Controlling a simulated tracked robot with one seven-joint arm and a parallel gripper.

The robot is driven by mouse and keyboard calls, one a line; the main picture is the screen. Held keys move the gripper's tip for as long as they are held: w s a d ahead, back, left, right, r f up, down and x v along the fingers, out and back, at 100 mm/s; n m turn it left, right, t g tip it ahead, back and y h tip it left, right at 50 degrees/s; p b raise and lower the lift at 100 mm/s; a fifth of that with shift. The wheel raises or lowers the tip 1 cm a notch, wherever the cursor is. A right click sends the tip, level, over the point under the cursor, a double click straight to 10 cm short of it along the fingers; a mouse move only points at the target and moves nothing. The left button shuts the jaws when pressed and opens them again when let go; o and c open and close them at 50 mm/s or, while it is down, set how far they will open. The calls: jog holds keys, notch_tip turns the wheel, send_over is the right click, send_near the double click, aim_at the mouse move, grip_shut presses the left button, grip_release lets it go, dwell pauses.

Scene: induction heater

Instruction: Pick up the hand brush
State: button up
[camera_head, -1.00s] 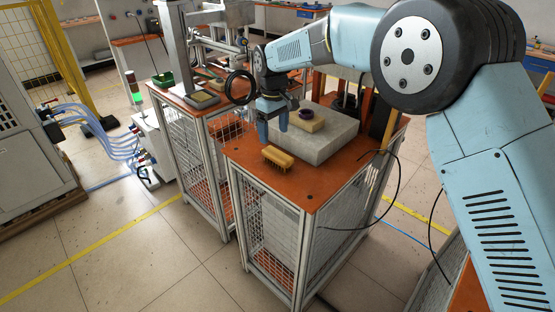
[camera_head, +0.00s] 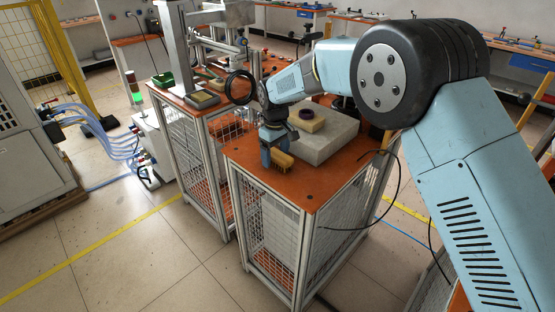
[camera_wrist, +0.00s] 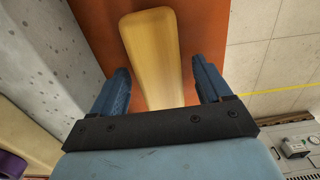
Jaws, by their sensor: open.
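The hand brush (camera_head: 281,158) has a yellow-tan wooden body and lies on the orange top of the front cage table (camera_head: 307,198). In the wrist view the brush (camera_wrist: 153,50) runs lengthwise between my two blue fingers, with visible gaps on both sides. My gripper (camera_head: 275,158) is open and low over the brush in the head view; its fingers hide part of the brush. The gripper also shows in the wrist view (camera_wrist: 160,85). The bristles are mostly hidden.
A grey block (camera_head: 325,140) stands right beside the brush, carrying a tan slab (camera_head: 308,123) with a purple ring (camera_head: 306,113). A second cage table (camera_head: 190,98) stands to the left. A black cable (camera_head: 395,185) hangs at the right. The table's front corner is clear.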

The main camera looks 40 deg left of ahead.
aim_at(276, 152)
jog(key=c, duration=1.2)
jog(key=shift+r, duration=0.5)
notch_tip(276, 152, up, 2)
jog(key=shift+r, duration=0.25)
jog(key=s+d+r, duration=0.2)
jog(key=d+r, duration=0.1)
jog(key=d, duration=0.1)
jog(key=s+d+r, duration=0.2)
jog(key=d+r, duration=0.1)
jog(key=d, duration=0.1)
jog(key=s+d+r, duration=0.3)
jog(key=d, duration=0.1)
jog(key=shift+r, duration=0.3)
jog(key=o, duration=0.7)
jog(key=shift+c, duration=0.2)
jog(key=c, duration=0.4)
